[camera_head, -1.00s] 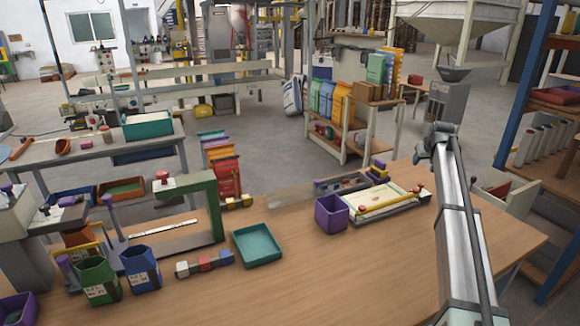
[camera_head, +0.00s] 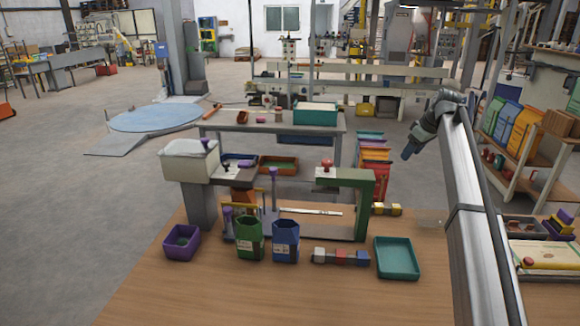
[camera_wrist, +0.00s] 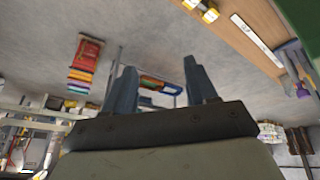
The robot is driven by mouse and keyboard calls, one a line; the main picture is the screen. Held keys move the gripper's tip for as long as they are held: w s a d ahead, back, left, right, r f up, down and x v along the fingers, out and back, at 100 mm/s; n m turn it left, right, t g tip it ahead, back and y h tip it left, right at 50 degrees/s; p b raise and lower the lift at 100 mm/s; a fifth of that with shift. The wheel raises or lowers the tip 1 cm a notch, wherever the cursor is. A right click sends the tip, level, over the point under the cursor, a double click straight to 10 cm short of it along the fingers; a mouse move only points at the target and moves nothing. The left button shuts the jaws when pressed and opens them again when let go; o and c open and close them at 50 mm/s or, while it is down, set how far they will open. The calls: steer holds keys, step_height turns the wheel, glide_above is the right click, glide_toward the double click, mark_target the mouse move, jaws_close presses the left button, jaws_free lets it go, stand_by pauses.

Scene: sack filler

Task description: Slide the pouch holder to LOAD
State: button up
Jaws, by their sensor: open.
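The filler (camera_head: 366,215) stands on the wooden table, with a white hopper (camera_head: 188,162) at its left and a green arch at its right. Low in it are a yellow bar (camera_head: 244,191), purple-knobbed posts (camera_head: 273,195) and a pale marked strip (camera_head: 310,211). I cannot tell for certain which part is the pouch holder, and no LOAD mark is readable. A green pouch (camera_head: 249,240) and a blue pouch (camera_head: 286,243) stand upright in front. My gripper (camera_wrist: 160,68) is open and empty; in the head view it is raised right of the filler, apart from it.
A purple bin (camera_head: 182,243) is at the table's left, a teal tray (camera_head: 397,258) at front right. A row of small coloured blocks (camera_head: 341,257) lies between pouches and tray. Yellow-and-grey blocks (camera_head: 386,209) sit behind. The front tabletop is bare.

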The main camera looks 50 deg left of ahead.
steer(key=s+a+r+n+g, duration=0.1)
steer(key=s+a+r+n, duration=0.15)
steer(key=s+a, duration=0.6)
steer(key=s+a+r+n+g, duration=0.1)
steer(key=s+a+r+n, duration=0.15)
steer(key=s+a, duration=0.55)
steer(key=n+g+h, duration=0.1)
steer(key=n+g, duration=0.1)
steer(key=n, duration=0.2)
glide_toward(274, 169)
steer(key=x, duration=0.8)
steer(key=shift+a+f, duration=0.25)
steer(key=shift+f, duration=0.05)
steer(key=shift+c, duration=0.3)
jaws_close()
